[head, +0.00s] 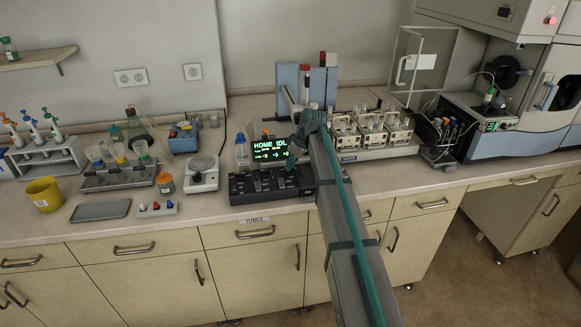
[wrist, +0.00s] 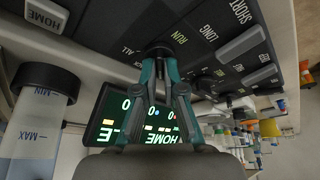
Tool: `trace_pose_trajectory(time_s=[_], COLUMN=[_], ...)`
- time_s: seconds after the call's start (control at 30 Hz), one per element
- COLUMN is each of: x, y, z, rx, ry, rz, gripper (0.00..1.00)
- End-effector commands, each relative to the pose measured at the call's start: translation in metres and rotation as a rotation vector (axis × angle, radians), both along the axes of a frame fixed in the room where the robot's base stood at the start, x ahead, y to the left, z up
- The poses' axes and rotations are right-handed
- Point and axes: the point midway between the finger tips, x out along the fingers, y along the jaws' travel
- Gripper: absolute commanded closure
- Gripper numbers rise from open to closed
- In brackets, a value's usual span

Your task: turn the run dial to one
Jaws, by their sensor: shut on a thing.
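The control panel (head: 250,190) is a dark box on the bench edge with buttons and dials. In the wrist view the run dial (wrist: 157,47) is a dark round knob beside the green word RUN, with ALL printed on its left. My gripper (wrist: 158,62) has its teal fingers closed on this knob. In the head view my gripper (head: 291,165) reaches down to the panel's right part and hides the dial. The knob's pointer and the ONE mark cannot be made out.
A lit screen (head: 270,148) showing HOME and zeros stands behind the panel. A second knob (wrist: 203,82) and grey buttons (wrist: 240,42) sit close by. A clear bottle (head: 242,152) stands left of the screen. A white balance (head: 202,175) stands left of the panel.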

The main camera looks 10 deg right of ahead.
Motion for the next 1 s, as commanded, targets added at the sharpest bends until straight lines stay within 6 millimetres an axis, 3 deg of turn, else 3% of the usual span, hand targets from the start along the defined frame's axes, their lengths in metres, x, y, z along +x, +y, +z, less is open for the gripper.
trace_pose_trajectory(time_s=[0.67, 0.7, 0.83, 1.0], x=[0.0001, 0.0001, 0.0001, 0.0002], y=[-0.0002, -0.0002, -0.0002, -0.0002], z=[0.0001, 0.0001, 0.0001, 0.0001], rx=[0.0, -0.001, -0.001, -0.001], ry=[0.001, 0.0, 0.0, 0.001], rz=[0.075, 0.074, 0.074, 0.074], gripper=[1.0, 0.89, 0.67, 0.67])
